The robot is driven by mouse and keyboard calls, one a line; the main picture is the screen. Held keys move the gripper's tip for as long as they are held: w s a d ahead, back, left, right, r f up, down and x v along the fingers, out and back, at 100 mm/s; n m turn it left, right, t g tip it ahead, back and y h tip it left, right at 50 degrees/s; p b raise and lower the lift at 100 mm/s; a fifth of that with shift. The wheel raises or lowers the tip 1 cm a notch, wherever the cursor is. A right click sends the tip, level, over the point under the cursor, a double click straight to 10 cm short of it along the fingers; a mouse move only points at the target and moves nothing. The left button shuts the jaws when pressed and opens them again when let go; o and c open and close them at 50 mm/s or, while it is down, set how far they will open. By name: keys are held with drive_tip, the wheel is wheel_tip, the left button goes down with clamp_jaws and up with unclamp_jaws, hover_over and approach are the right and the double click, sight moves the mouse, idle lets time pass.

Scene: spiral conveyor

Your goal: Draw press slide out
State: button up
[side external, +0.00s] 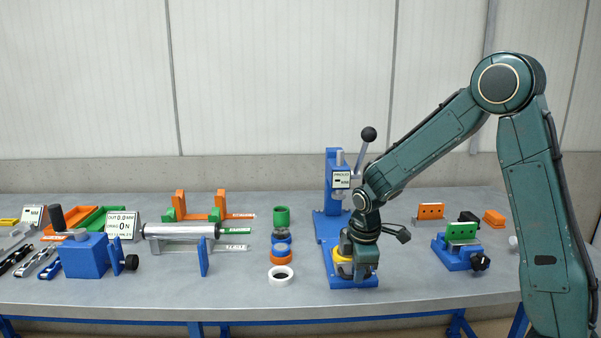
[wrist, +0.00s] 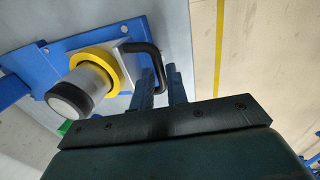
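The press (side external: 332,190) is blue, with a lever ending in a black ball, and stands right of centre. In the wrist view its slide (wrist: 128,66) is a silver plate with a black U-shaped handle (wrist: 142,46). A yellow ring (wrist: 95,60) surrounds a silver and black cylinder on the slide. My gripper (wrist: 162,78) points at the handle, its two fingers apart, with the handle's outer bar running between them. Contact with either finger cannot be told. In the side view my gripper (side external: 358,262) hides most of the slide and handle.
A blue vise (side external: 460,258) stands to the right, near an orange block (side external: 430,212). The table's front edge (side external: 300,312) lies close before the press base.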

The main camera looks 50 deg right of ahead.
drive_tip(key=o, duration=0.3)
drive_tip(key=shift+r, duration=0.1)
wheel_tip(320, 180, up, 13)
drive_tip(key=s+a, duration=0.1)
drive_tip(key=s, duration=0.1)
drive_tip(key=shift+a+r, duration=0.2)
drive_tip(key=shift+a, duration=0.2)
idle(0.5)
drive_tip(key=s+a+r+m+t, duration=0.1)
drive_tip(key=s+a+m, duration=0.3)
drive_tip(key=s, duration=0.5)
drive_tip(key=s+a+r+m+t+y, duration=0.1)
drive_tip(key=s+a+r+m+t, duration=0.1)
drive_tip(key=s+m, duration=0.3)
drive_tip(key=s+a+t, duration=0.1)
drive_tip(key=s, duration=0.3)
drive_tip(key=shift+a+r+y, duration=0.2)
drive_tip(key=shift+a+y, duration=0.1)
drive_tip(key=shift+a, duration=0.05)
